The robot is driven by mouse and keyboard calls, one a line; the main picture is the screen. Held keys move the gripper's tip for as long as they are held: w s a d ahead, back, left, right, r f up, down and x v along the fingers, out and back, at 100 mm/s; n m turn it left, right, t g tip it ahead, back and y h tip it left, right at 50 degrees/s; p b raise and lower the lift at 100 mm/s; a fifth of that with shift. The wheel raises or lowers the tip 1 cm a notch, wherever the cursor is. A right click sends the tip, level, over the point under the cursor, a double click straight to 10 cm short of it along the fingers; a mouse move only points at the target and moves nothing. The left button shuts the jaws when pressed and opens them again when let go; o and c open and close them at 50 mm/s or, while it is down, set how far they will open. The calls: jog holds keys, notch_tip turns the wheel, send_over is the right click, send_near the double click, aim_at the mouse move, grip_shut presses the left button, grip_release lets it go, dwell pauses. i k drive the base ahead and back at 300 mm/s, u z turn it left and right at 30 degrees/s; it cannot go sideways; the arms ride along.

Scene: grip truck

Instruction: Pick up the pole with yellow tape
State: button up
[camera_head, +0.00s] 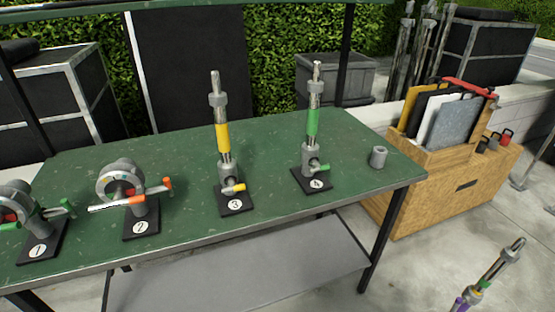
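The pole with yellow tape (222,136) stands upright on the green table, in the grey holder on the black base marked 3 (237,204). Its wide yellow band is at mid-height, with a grey collar and a metal tip above. The holder has a yellow-ended handle (234,189) pointing right. To its right, a similar pole with green tape (313,121) stands in the holder on the base marked 4 (316,184). My gripper is not in view, and nothing is seen touching the yellow-taped pole.
Clamp-like devices on bases 1 (38,245) and 2 (141,226) stand at the table's left. A loose grey cylinder (378,157) is near the right edge. A wooden crate (455,185) stands right of the table. A tilted banded pole (490,276) shows at lower right, partly cut off.

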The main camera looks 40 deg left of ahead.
aim_at(227, 166)
jog(key=u, duration=1.75)
jog(key=k, duration=0.45)
jog(key=z, duration=0.6)
jog(key=i, duration=0.7)
jog(key=u, duration=0.75)
